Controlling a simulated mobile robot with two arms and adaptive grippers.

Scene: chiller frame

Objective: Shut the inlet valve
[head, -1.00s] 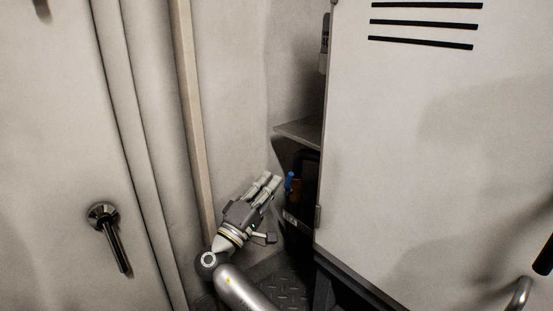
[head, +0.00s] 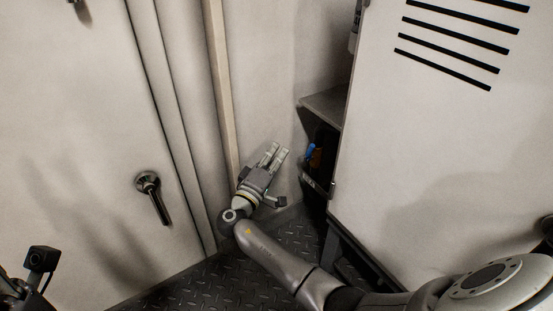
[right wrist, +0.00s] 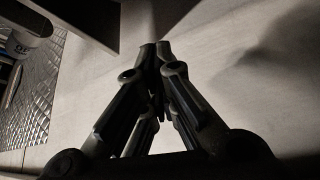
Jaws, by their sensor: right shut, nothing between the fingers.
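The small blue handle (head: 310,151) of a valve shows inside the dark opening of the frame cabinet, left of the cabinet's front panel. An orange-brown part (head: 316,160) sits just beside it. My right gripper (head: 277,152) is shut and empty, fingers pointing up and away, to the left of the blue handle and apart from it. In the right wrist view its fingertips (right wrist: 162,47) meet in front of a pale wall; no valve can be made out there. Part of my left wrist shows at the lower left edge of the head view, its fingers hidden.
The louvred cabinet panel (head: 440,130) fills the right. A shelf edge (head: 325,104) juts out above the handle. A pale door with a metal lever (head: 152,196) stands at the left. The dark tread-plate floor (head: 190,279) is clear between them.

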